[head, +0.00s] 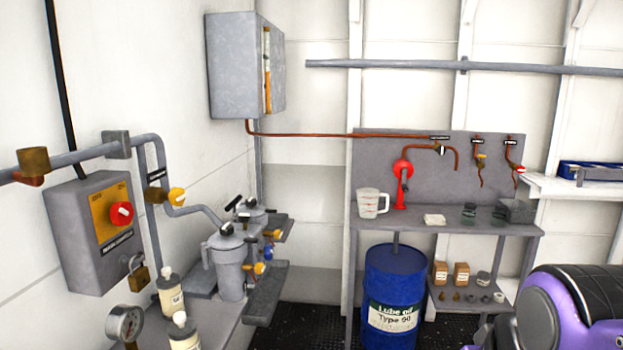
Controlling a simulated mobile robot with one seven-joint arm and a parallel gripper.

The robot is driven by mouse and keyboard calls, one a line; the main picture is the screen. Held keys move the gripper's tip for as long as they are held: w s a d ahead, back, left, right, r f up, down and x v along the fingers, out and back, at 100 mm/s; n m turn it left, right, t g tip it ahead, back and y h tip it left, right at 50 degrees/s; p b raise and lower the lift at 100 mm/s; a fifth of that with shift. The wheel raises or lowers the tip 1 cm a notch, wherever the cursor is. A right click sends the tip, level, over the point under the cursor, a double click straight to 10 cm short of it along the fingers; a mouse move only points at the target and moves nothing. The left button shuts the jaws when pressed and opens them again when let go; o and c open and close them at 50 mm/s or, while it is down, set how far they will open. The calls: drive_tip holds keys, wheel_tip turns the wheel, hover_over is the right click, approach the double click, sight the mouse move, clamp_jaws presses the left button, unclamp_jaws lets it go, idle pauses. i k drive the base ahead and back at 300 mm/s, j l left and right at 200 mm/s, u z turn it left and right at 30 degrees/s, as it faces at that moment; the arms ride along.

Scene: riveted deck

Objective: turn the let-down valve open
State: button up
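No label naming the let-down valve is readable. On the grey back panel, a small valve with a black-and-white handle (442,150) sits on the copper pipe under a dark label (439,138). To its right are a yellow-handled valve (481,156) and a red-handled valve (519,169) on short copper drops, each under a small label. At left, a yellow-knobbed valve (176,195) sits on a grey pipe beside another label. I cannot tell which is the let-down valve or whether any is open. My gripper is out of view; a purple and black arm part shows at lower right.
A bench (452,227) holds a measuring jug (372,203), a red hand pump (402,172) and small jars. A blue oil drum (393,297) stands below. A filter unit (229,265) and bottles crowd the left bench. Dark floor shows between them.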

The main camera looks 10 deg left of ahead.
sight(177, 197)
drive_tip(key=i+l+u, duration=0.2)
drive_tip(key=i, duration=0.35)
drive_tip(key=i+u, duration=0.2)
drive_tip(key=i, duration=0.3)
drive_tip(key=i+l+u, duration=0.15)
drive_tip(key=u, duration=0.35)
drive_tip(key=i+l+u, duration=0.3)
drive_tip(key=u, duration=0.15)
drive_tip(key=i+l+u, duration=0.2)
drive_tip(key=u, duration=0.3)
drive_tip(key=i+l+u, duration=0.1)
drive_tip(key=l+u, duration=0.4)
